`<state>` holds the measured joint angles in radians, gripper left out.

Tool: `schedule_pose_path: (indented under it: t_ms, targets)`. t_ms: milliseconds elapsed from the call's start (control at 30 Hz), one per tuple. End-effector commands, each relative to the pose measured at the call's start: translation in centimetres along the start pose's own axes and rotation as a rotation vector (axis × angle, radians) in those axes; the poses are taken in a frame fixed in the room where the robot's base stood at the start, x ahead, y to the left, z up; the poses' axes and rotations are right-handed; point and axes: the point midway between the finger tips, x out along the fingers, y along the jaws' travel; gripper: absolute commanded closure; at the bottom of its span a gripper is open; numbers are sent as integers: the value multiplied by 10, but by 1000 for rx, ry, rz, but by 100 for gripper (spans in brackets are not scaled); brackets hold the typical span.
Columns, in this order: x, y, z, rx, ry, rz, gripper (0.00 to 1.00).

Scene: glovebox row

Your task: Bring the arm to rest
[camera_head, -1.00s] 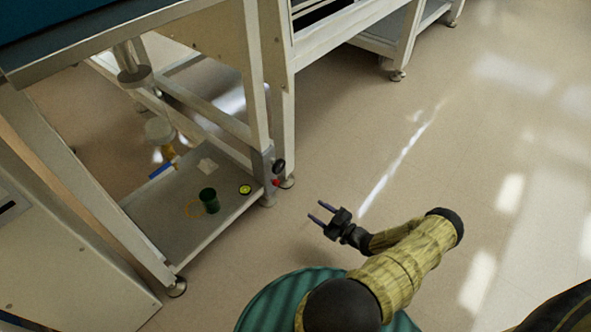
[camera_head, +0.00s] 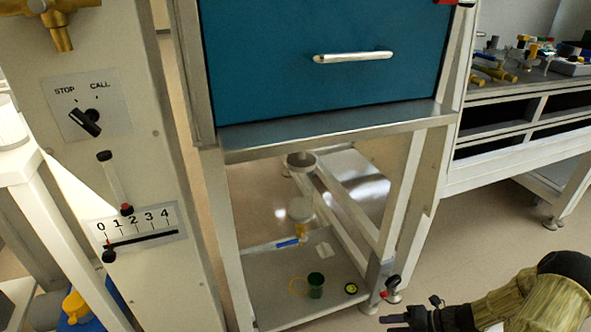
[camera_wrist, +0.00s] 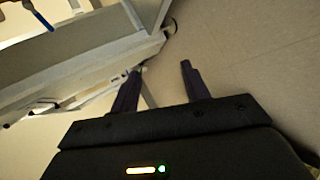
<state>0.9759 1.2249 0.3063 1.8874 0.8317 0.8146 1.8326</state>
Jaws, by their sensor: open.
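My gripper (camera_head: 393,322) is at the lower right of the head view, at the end of my arm in its yellow-green sleeve. It also shows in the wrist view (camera_wrist: 162,80), where its two dark fingers stand apart with nothing between them. In the head view it is near the lower shelf (camera_head: 262,298) of the steel stand, on its right side. In the wrist view the stand's pale frame (camera_wrist: 95,50) lies beyond the fingers at the upper left.
On the shelf are a green cup (camera_head: 316,287), a yellow-and-black disc (camera_head: 351,288) and a blue-handled item (camera_head: 288,243). A teal panel with a handle (camera_head: 353,57) is above. A panel with a knob (camera_head: 86,122) stands left, a bench (camera_head: 530,125) right. Floor (camera_head: 480,245) is clear on the right.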

Motion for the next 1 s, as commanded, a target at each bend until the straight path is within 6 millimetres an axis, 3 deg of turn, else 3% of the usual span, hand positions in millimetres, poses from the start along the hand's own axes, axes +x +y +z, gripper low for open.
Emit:
schedule_pose_path:
  t_ms: [33, 500, 1000]
  targets:
    - [-5, 19, -4, -121, 52, -49, 54]
    - [-42, 146, -42, -1304, 583, -306, 54]
    - [-85, 280, -86, -2502, 1241, -257, 54]
